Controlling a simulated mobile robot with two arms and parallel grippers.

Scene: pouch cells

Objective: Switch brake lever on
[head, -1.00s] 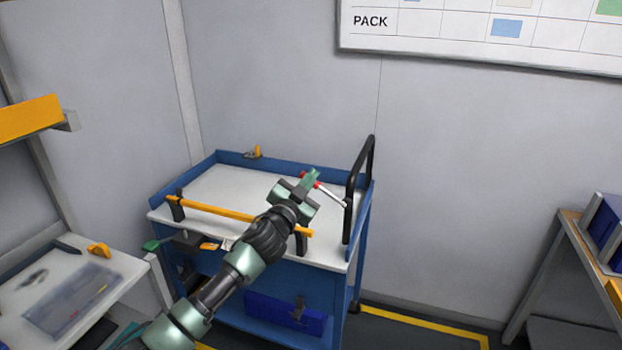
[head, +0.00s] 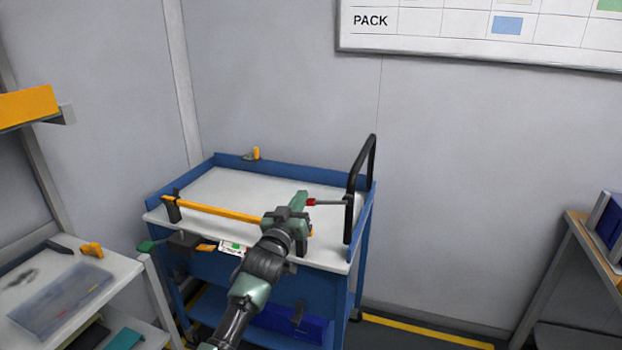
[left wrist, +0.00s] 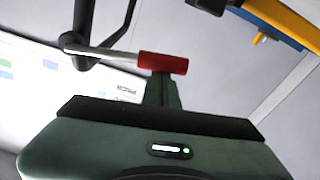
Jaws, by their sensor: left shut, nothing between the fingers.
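The brake lever is a thin grey rod (head: 332,202) with a red grip (head: 311,202), mounted on the black push handle (head: 349,218) of the blue cart. In the head view the rod lies about level, with its red end to the left. My left gripper (head: 301,197) is shut and empty, its fingertips right beside the red grip. In the left wrist view the red grip (left wrist: 163,63) crosses at the tip of the shut fingers (left wrist: 162,92). It seems to touch them, but the exact contact is unclear. My right gripper is not in view.
The cart's white top (head: 250,190) is mostly clear. A yellow bar (head: 215,209) runs along its front side, close to my left arm. A side table (head: 118,270) with a clear bin stands at left, and a shelf (head: 575,225) with blue boxes at right.

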